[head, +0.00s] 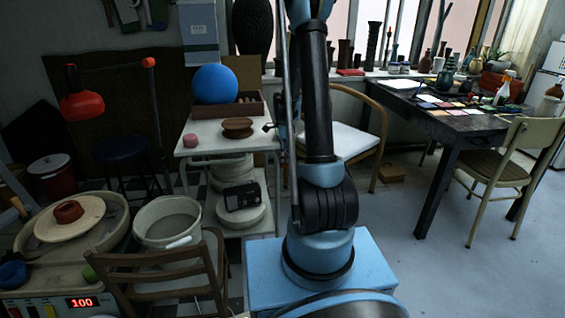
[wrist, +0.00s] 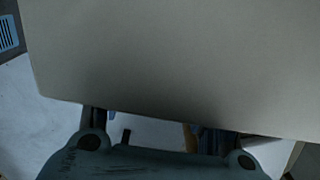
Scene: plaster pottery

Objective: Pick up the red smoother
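A small pinkish-red rounded piece (head: 190,141), which may be the red smoother, lies near the left front edge of the white table (head: 192,151) in the head view. The wrist view does not show it. My gripper (wrist: 158,132) is at the bottom of the wrist view. Its two fingers stand wide apart with nothing seen between them. Their tips are hidden behind a large pale grey surface (wrist: 180,60) that fills the upper picture. In the head view, my arm rises in the middle and I cannot make out the gripper.
A brown dish (head: 238,127) and a wooden box with a blue ball (head: 215,84) share the white table. A wooden chair (head: 165,270), a grey bucket (head: 168,222) and a pottery wheel (head: 70,218) stand in front and left. The floor at right (head: 450,275) is clear.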

